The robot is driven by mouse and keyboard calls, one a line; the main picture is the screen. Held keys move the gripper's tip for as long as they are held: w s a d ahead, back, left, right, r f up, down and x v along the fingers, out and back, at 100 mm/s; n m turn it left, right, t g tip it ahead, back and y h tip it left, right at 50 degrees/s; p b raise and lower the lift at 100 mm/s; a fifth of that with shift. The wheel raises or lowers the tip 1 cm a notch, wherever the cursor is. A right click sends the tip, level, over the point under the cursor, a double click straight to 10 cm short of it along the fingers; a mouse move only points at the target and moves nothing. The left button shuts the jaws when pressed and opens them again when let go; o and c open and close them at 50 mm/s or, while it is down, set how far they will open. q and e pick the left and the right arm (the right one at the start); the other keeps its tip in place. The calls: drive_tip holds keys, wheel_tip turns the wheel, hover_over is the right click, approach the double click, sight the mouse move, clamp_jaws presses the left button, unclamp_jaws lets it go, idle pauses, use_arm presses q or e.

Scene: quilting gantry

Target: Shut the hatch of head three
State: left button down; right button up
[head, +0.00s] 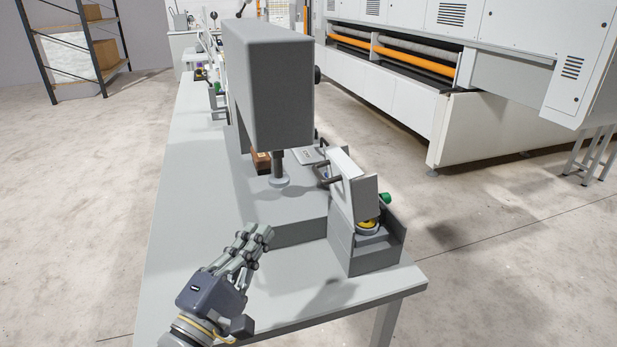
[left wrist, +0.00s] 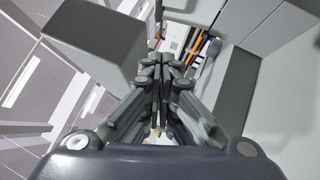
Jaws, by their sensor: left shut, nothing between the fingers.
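The nearest machine head (head: 268,85), a large grey block, stands on a long pale table. In front of its base sits an open-topped grey box (head: 365,258) at the table's near right corner. A grey hatch plate (head: 361,193) stands raised and tilted above this box, with a dark bar handle (head: 325,172) on its left. A round part with a yellow top (head: 368,226) shows below the hatch. No number is readable. My left gripper (head: 259,236) is shut and empty above the table, left of the box; its closed fingers fill the middle of the left wrist view (left wrist: 172,68). My right gripper is out of view.
A green knob (head: 385,198) sits behind the hatch. A presser post (head: 279,172) hangs under the head near a small brown block (head: 261,161). More stations stand farther along the table (head: 180,200). The table's near left part is clear. A white machine (head: 395,85) stands across the aisle.

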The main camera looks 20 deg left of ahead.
use_arm(q)
drive_tip(key=w+d+r+p, duration=0.3)
drive_tip(key=w+d+r, duration=0.1)
drive_tip(key=w, duration=0.6)
drive_tip(key=shift+w+d+r, duration=0.15)
drive_tip(key=shift+w+d, duration=0.05)
drive_tip(key=shift+w, duration=0.05)
drive_tip(key=shift+p, duration=0.3)
